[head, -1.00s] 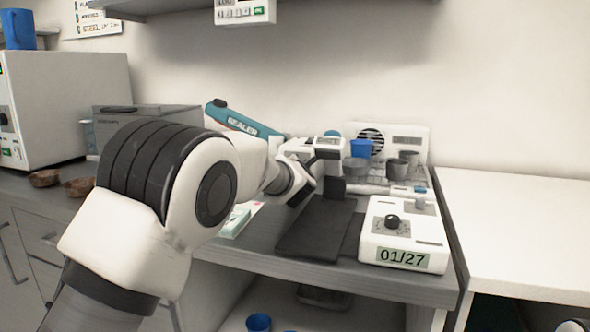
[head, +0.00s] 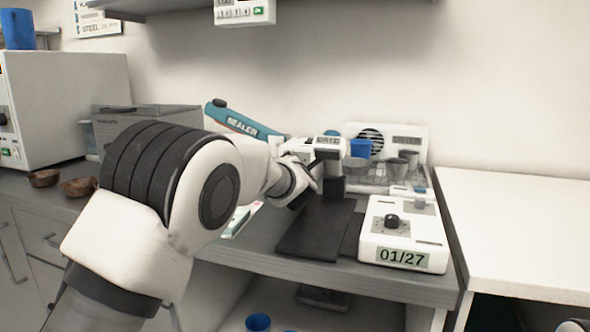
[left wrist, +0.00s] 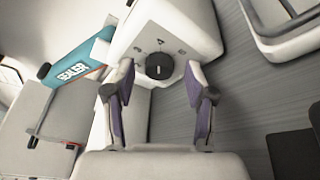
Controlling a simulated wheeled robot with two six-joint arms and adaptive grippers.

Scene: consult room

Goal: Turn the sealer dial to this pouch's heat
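The sealer has a teal arm (head: 240,122) marked SEALER, which rises behind my left arm in the head view. Its white body and dark round dial (left wrist: 159,66) show in the left wrist view, with the digits 2, 3 and 4 around the dial. The dial's exact setting is too small to read. My left gripper (left wrist: 160,72) is open, its two purple-padded fingertips on either side of the dial; contact cannot be told. In the head view my left arm hides the dial. A flat white and teal packet (head: 240,219), possibly the pouch, lies partly hidden by the arm. My right gripper is not seen.
A white device (head: 403,235) with a black knob and 01/27 display stands right of a dark mat (head: 316,228). Brown bowls (head: 80,187) sit left. The white counter (head: 520,230) at right is clear.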

